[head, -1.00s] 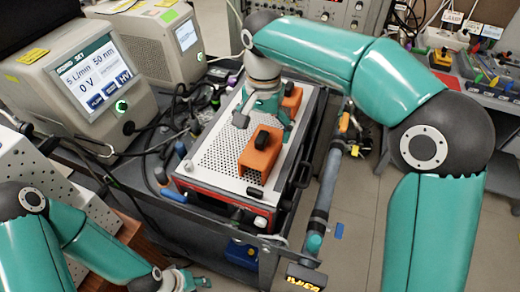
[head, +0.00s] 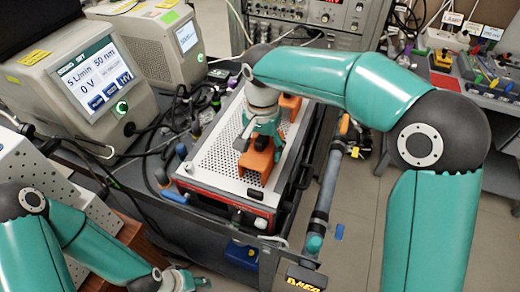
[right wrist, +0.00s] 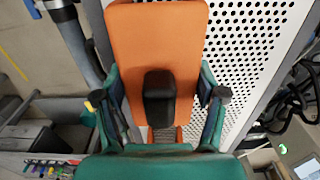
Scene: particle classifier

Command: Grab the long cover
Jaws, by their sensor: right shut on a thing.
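A long white perforated cover (head: 217,152) lies on top of the red-edged box. Two orange pieces stand on it: a front one (head: 252,172) and a back one (head: 290,105). My right gripper (head: 259,143) is at the front orange piece and hides part of it. In the right wrist view, the orange piece (right wrist: 157,45) with its black knob (right wrist: 159,98) lies between the fingers of the right gripper (right wrist: 163,100), which is shut on the orange piece. My left gripper (head: 187,281) is at the bottom edge, only partly visible; its opening is unclear.
A grey instrument with a lit screen (head: 95,80) stands at the left, with black cables (head: 130,165) between it and the box. A grey tube (head: 327,190) runs along the box's right side. Open floor (head: 360,215) lies to the right.

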